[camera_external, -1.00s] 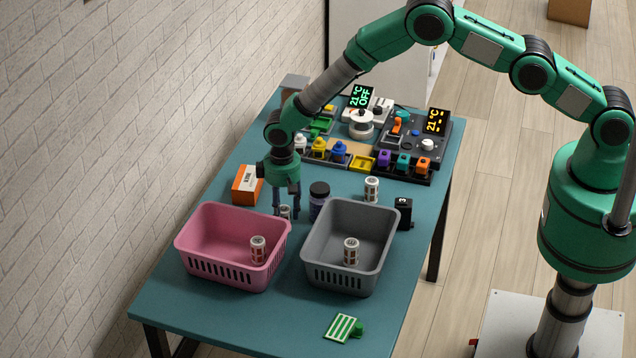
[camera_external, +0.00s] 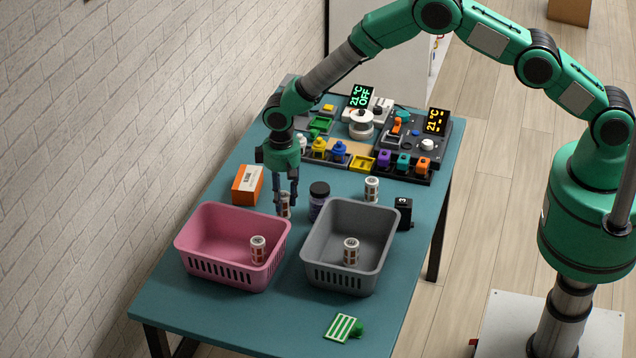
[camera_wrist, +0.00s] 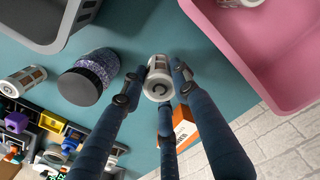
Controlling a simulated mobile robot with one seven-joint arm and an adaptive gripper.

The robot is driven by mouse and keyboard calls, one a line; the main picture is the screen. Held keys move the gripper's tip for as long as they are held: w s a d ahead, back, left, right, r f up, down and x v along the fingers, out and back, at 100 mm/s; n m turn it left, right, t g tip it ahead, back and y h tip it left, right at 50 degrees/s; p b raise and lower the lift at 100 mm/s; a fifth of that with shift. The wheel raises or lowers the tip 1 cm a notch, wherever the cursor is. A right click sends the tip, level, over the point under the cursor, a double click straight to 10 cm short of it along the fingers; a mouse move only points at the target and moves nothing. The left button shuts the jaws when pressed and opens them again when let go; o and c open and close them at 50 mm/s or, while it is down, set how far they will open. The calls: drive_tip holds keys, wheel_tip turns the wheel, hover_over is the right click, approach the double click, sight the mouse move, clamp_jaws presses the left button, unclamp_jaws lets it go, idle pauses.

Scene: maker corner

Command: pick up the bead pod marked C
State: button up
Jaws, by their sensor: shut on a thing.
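My gripper (camera_external: 287,203) is shut on a small white and brown bead pod (camera_external: 285,211), behind the gap between the pink and grey baskets. In the wrist view the held pod (camera_wrist: 157,90) sits between my fingers (camera_wrist: 157,78), its white cap toward the camera with a dark curved mark that looks like a C. Similar pods stand in the pink basket (camera_external: 258,249), in the grey basket (camera_external: 351,251) and behind the grey basket (camera_external: 371,189). I cannot read their marks clearly.
The pink basket (camera_external: 199,257) and grey basket (camera_external: 322,274) stand in front. A dark-lidded jar (camera_external: 319,201) of purple beads is just right of my gripper, an orange and white box (camera_external: 247,186) to the left. A black item (camera_external: 403,213) stands right; devices fill the table's back.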

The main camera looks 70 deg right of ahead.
sight(282, 194)
drive_tip(key=shift+r, duration=2.55)
drive_tip(key=shift+w, duration=0.1)
